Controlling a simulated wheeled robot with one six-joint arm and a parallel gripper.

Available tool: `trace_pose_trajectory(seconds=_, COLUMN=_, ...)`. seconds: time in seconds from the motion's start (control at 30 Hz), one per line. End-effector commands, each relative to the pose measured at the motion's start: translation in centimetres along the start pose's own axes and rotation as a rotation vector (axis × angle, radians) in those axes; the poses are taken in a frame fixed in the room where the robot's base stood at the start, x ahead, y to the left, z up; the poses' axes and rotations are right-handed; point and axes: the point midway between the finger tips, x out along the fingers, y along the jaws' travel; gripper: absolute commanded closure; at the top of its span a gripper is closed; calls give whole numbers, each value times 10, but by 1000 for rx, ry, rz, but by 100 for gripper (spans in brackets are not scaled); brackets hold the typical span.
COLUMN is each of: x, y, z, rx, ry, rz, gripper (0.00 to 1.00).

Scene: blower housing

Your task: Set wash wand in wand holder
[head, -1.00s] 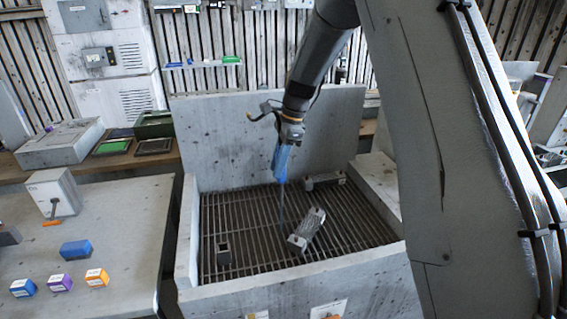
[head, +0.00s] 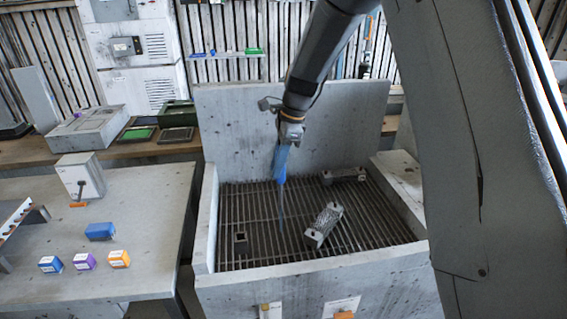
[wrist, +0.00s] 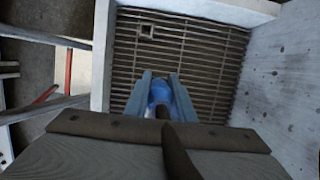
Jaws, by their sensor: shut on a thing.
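The wash wand has a blue handle (head: 280,167) and a thin dark shaft (head: 281,212) pointing down. My gripper (head: 282,158) is shut on its handle and holds it roughly upright over the basin grate. In the wrist view the blue handle (wrist: 160,92) sits between my two pale fingers (wrist: 162,100). A small dark square socket, which looks like the wand holder (head: 240,242), stands on the grate, left of and nearer than the wand tip. It also shows in the wrist view (wrist: 147,31), beyond the fingers. The wand is apart from it.
The basin has a slatted grate (head: 275,248), a tall back panel (head: 235,135) and low side walls. A grey metal block (head: 323,226) lies right of the wand, another part (head: 343,175) behind it. A table (head: 150,230) with small coloured boxes stands left.

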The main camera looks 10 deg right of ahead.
Motion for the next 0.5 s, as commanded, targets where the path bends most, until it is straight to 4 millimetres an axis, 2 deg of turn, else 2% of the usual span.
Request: trace_pose_trajectory(seconds=0.5, x=9, y=13, z=34, rx=-3, ry=0, rz=0, gripper=100)
